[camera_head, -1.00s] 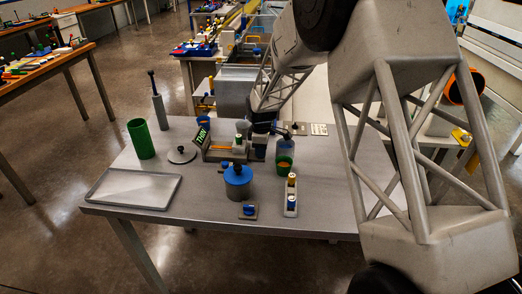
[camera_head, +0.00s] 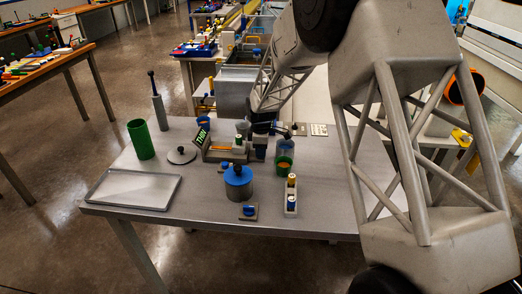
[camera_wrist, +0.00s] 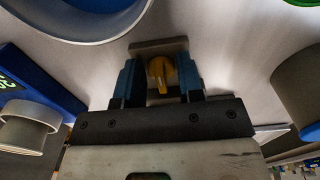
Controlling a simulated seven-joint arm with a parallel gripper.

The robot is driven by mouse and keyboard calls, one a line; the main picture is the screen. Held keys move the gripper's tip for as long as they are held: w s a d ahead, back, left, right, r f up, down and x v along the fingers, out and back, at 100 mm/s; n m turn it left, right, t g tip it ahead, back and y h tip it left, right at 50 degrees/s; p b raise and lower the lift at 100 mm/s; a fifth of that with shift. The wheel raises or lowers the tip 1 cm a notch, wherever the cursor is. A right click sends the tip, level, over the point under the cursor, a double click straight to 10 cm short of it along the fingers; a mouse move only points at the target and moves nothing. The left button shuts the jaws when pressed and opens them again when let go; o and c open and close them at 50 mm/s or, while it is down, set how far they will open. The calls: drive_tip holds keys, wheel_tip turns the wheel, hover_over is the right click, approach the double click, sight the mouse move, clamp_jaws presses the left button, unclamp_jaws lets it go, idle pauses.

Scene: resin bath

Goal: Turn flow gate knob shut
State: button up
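A yellow knob (camera_wrist: 161,72) with a pointer sits on a small grey-brown plate (camera_wrist: 160,47) in the wrist view. Its pointer is toward the bottom of that picture, at my gripper's palm. My gripper (camera_wrist: 160,78) is open, with one blue finger on each side of the knob and a visible gap on both sides. In the head view, my gripper (camera_head: 262,127) is low over the back of the table, and its fingers are too small to make out. I cannot pick out the yellow knob there.

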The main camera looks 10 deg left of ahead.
drive_tip(key=shift+r, duration=3.9)
drive_tip(key=s+d+r+m+t, duration=0.1)
drive_tip(key=s+d+r+m, duration=0.3)
drive_tip(key=s+d+r, duration=0.5)
drive_tip(key=s+d+r+m, duration=0.5)
drive_tip(key=s+d+r, duration=0.25)
drive_tip(key=s, duration=0.45)
drive_tip(key=s+d+m, duration=0.4)
drive_tip(key=s+d, duration=0.1)
drive_tip(key=s, duration=0.8)
drive_tip(key=s+d+m+t, duration=0.1)
drive_tip(key=s+d+m, duration=0.4)
drive_tip(key=s, duration=0.9)
drive_tip(key=shift+s+d+f+t, duration=0.25)
drive_tip(key=shift+d+f+t, duration=0.05)
